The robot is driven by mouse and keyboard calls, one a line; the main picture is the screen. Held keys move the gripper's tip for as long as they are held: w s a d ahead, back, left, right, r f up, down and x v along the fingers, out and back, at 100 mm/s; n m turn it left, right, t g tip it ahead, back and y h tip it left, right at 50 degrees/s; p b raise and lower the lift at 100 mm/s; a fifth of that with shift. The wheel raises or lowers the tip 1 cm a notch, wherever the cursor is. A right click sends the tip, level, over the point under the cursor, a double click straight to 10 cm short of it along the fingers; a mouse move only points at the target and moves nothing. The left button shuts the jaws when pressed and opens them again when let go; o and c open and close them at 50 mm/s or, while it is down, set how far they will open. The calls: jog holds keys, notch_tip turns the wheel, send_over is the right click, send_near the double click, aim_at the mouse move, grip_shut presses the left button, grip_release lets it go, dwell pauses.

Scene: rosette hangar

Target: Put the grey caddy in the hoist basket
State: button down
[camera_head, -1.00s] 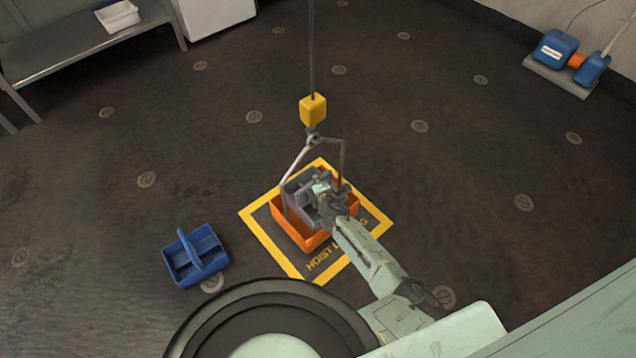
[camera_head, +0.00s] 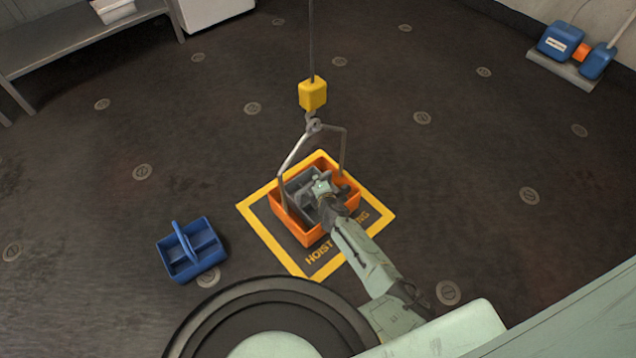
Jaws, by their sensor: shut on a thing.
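The orange hoist basket (camera_head: 308,234) stands on the yellow-bordered floor marking, under a metal bail that hangs from the hook. The grey caddy (camera_head: 297,190) is inside the basket's outline, low between its walls and partly hidden by my gripper. Whether it rests on the basket floor I cannot tell. My gripper (camera_head: 324,192) reaches in from the lower right and is shut on the grey caddy. The fingertips are small and mostly hidden.
A blue caddy (camera_head: 191,249) stands on the floor left of the marking (camera_head: 262,231). The yellow hoist block (camera_head: 313,95) hangs on a cable above the basket. A bench (camera_head: 75,45) is at the upper left, blue machinery (camera_head: 558,42) at the upper right. The floor between is clear.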

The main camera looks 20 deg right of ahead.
jog(key=shift+f+b, duration=0.5)
jog(key=shift+b, duration=0.1)
jog(key=c, duration=1.5)
grip_release()
jog(key=shift+s, duration=0.1)
jog(key=v, duration=1.1)
jog(key=shift+s+a+r, duration=0.1)
jog(key=shift+s+r, duration=0.2)
